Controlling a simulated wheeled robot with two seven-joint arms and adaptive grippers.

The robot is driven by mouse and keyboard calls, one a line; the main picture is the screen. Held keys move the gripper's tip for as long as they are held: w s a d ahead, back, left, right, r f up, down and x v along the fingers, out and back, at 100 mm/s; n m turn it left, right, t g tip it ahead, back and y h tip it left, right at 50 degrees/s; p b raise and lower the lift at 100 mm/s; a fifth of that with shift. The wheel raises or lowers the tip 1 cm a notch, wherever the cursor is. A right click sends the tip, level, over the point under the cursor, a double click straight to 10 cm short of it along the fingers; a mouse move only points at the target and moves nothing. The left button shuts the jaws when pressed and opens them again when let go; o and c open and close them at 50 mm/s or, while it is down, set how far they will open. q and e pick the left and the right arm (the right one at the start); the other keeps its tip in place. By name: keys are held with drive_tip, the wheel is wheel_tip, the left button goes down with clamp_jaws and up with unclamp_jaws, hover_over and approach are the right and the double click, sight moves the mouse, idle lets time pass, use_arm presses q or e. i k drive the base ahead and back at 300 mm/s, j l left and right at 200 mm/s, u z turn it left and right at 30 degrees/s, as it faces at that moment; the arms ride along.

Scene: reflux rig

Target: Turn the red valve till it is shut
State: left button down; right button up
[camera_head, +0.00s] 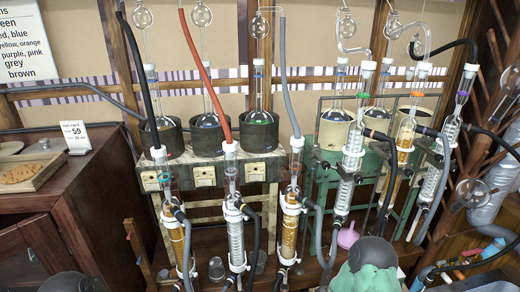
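I cannot pick out the red valve for certain. A red hose (202,65) comes down to the top of a glass condenser (236,237) left of centre. Small orange-red pieces (467,253) show among the pipes at the lower right, too small to tell whether one is a valve handle. A wooden post (138,255) at the lower left carries small red marks.
Several upright glass condensers with hoses stand in front of a pale bench (203,173) and a green stand (323,178). Round flasks sit in dark pots (258,133) behind. A wooden cabinet (80,205) stands left.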

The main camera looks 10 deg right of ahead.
sight(469, 253)
drive_tip(key=k+z, duration=0.1)
drive_tip(key=z, duration=0.4)
drive_tip(key=l+z, duration=0.15)
drive_tip(key=z, duration=0.3)
drive_tip(key=k+l+z, duration=0.1)
drive_tip(key=z, duration=0.4)
